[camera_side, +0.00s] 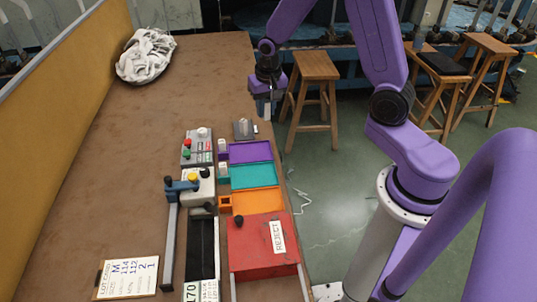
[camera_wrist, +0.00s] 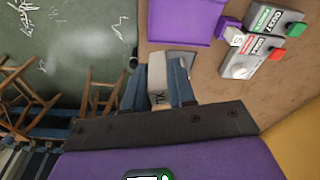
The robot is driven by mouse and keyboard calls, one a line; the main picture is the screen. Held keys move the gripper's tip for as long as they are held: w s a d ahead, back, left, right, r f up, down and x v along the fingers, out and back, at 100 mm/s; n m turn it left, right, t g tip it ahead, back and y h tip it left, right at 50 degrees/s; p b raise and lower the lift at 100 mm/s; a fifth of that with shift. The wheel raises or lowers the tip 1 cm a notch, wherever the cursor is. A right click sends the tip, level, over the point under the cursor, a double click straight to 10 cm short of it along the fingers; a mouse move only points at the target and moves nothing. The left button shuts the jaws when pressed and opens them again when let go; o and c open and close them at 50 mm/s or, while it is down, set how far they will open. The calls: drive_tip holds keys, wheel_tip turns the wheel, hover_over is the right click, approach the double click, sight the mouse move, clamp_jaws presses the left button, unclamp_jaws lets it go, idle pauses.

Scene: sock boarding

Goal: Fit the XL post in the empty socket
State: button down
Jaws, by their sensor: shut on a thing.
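My gripper (camera_side: 267,98) is raised near the table's far right edge, above and behind the trays. In the wrist view its two fingers are shut on a pale grey post (camera_wrist: 157,75) with dark lettering, partly hidden and hard to read, perhaps XL. The post also shows below the fingers in the side view (camera_side: 267,111), clear of the table. An orange socket block (camera_side: 225,202) beside the orange tray shows a dark, empty-looking opening. The purple block (camera_side: 222,145) and the teal block (camera_side: 223,169) each hold a pale post; the purple one's reads S in the wrist view (camera_wrist: 236,39).
A grey plate (camera_side: 239,135) with small pale pieces lies below my gripper. Purple (camera_side: 251,152), teal (camera_side: 254,175) and orange (camera_side: 256,201) trays line the right edge, before a red REJECT box (camera_side: 250,248). A button box (camera_side: 198,150) and a lever press (camera_side: 190,186) stand left.

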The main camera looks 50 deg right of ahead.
drive_tip(key=shift+s+a+n, duration=2.9)
drive_tip(key=shift+a, duration=0.15)
drive_tip(key=w+d+m, duration=0.5)
drive_tip(key=shift+w+d, duration=0.1)
drive_tip(key=shift+w, duration=0.05)
drive_tip(key=shift+w+d+r+m, duration=0.1)
drive_tip(key=shift+w+d+m, duration=0.15)
drive_tip(key=shift+d+m, duration=0.4)
drive_tip(key=shift+w+d+f+m, duration=0.1)
drive_tip(key=shift+w+d+m, duration=0.1)
drive_tip(key=shift+d+m, duration=0.5)
drive_tip(key=shift+w+d+r+m, duration=0.1)
drive_tip(key=shift+w+d+m, duration=0.15)
drive_tip(key=shift+d+m, duration=0.4)
drive_tip(key=shift+w, duration=0.1)
